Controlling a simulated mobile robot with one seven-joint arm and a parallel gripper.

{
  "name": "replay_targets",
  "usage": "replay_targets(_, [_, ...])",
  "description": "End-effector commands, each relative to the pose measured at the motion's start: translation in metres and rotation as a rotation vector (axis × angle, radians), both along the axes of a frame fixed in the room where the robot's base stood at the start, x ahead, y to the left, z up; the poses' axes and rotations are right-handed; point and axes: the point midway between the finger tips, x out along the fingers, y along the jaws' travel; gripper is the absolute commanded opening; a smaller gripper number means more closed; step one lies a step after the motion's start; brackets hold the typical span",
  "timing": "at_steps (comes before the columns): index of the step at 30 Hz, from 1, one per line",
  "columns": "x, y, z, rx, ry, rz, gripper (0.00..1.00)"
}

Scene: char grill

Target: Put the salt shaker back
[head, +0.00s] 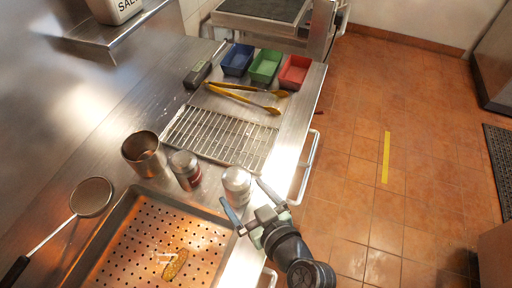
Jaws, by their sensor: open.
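Two metal shakers stand upright on the steel counter (210,120). One shaker (237,184) is at the counter's right side; the other (186,167), with a dark reddish band, is left of it. I cannot tell from the picture which holds salt. My gripper (241,191) is open at the right-hand shaker. Its two fingers reach toward that shaker, one on each side of its lower part in the picture. I cannot tell whether they touch it. My wrist comes in from the lower right.
A metal cup (143,153) stands left of the shakers. A wire rack (220,136) lies behind them, a perforated tray (140,250) in front. Yellow tongs (245,97), coloured bins (264,66) and a strainer (91,197) lie around. A lettered container (115,10) sits on the wall shelf.

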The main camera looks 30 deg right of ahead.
Motion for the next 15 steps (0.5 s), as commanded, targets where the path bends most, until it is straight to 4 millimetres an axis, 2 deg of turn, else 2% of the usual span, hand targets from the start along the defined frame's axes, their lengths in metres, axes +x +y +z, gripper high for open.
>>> replay_targets(1, [-0.010,0.001,0.001,-0.001,0.001,0.000,1.00])
replay_targets(6, [-0.034,0.001,0.012,-0.001,0.001,0.001,1.00])
replay_targets(15, [-0.048,0.001,0.020,0.000,0.000,0.002,1.00])
